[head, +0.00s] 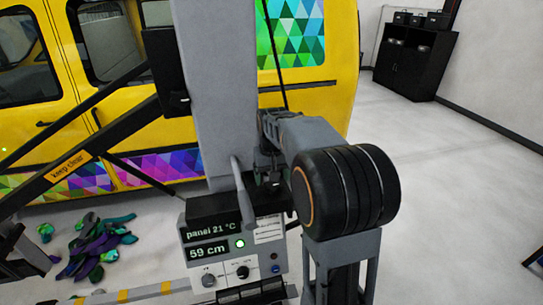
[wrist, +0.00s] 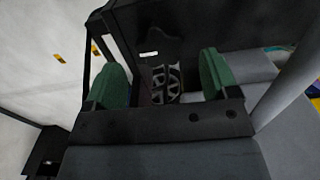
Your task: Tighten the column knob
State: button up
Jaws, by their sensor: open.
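In the wrist view my gripper (wrist: 160,64) is open, its two green pads standing well apart. A dark spoked, wheel-like part (wrist: 167,83) shows in the gap between the pads, beneath a black plate; it looks like the column knob, but I cannot tell for certain. Neither pad visibly touches it, and its depth relative to the pads is unclear. In the head view the grey column (head: 217,85) stands upright at the middle. The knob and my fingertips cannot be made out there, where a large black arm joint and grey links crowd beside the column.
A control panel (head: 234,249) reading 59 cm, with small dials and a green light, sits at the column's foot. A yellow vehicle (head: 340,75) stands behind. Vinyl scraps (head: 95,248) lie on the floor at left.

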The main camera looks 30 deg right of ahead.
aim_at(272, 185)
notch_tip(272, 185, up, 11)
jog(key=shift+f, duration=0.15)
dwell(0.7)
jog(key=s+a+n+t+p, duration=0.1)
jog(key=s+a+p, duration=0.3)
jog(key=s, duration=0.4)
jog(key=s+a+r+n+t+p, duration=0.1)
jog(key=s+a+t+p, duration=0.3)
jog(key=s, duration=0.5)
jog(key=shift+a+r+t+p, duration=0.3)
jog(key=shift+a+p, duration=0.3)
jog(key=shift+p, duration=0.2)
jog(key=shift+c, duration=0.2)
dwell(0.5)
